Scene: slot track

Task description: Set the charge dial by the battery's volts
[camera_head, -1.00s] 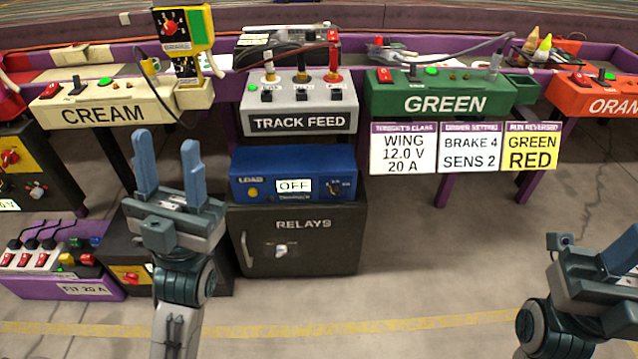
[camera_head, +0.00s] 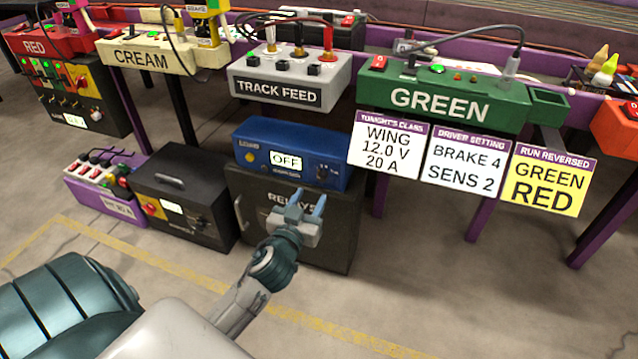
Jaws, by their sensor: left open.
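A blue LOAD box (camera_head: 290,155) with a display reading OFF and a small dark dial (camera_head: 322,172) sits on a black RELAYS cabinet (camera_head: 340,225). A black box with a handle (camera_head: 185,190) stands left of the cabinet, with a red knob on a yellow plate (camera_head: 152,208) and a small white label, too small to read. I cannot tell which knob is the charge dial or which thing is the battery. My left gripper (camera_head: 309,199) is open and empty, in front of the cabinet, covering part of its lettering. My right gripper is not in view.
Above are the TRACK FEED box (camera_head: 285,82), the green GREEN box (camera_head: 440,98) and the CREAM box (camera_head: 150,57). Signs, one reading WING 12.0 V 20 A (camera_head: 388,147), hang below GREEN. A purple switch strip (camera_head: 105,200) lies at left. The front floor is clear.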

